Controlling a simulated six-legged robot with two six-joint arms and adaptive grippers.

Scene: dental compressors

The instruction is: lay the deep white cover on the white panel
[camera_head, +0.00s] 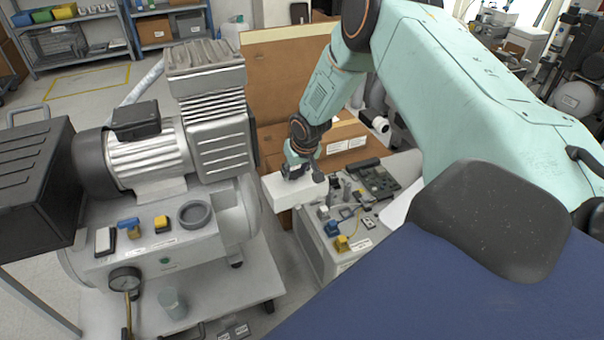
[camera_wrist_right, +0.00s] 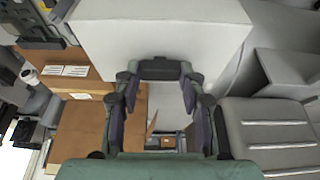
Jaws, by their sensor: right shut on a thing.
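The deep white cover (camera_head: 292,193) is a plain box-like block hanging below my right gripper (camera_head: 298,171) in the head view. In the right wrist view, the cover (camera_wrist_right: 160,35) fills the top middle. My right gripper (camera_wrist_right: 160,75) is shut on it at a small dark part between the fingertips. The cover is at the far left edge of a pale, box-shaped unit (camera_head: 315,250) whose top carries small parts; I cannot tell whether they touch. A plain white surface (camera_head: 398,205), perhaps the white panel, lies at this unit's right, partly hidden by my arm. My left gripper is out of view.
A compressor (camera_head: 145,155) with a grey tank stands on a trolley at the left. Cardboard boxes (camera_head: 345,140) stand behind the cover. A circuit board (camera_head: 374,180) and yellow and blue switches crowd the unit's top. A narrow floor gap separates trolley and unit.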

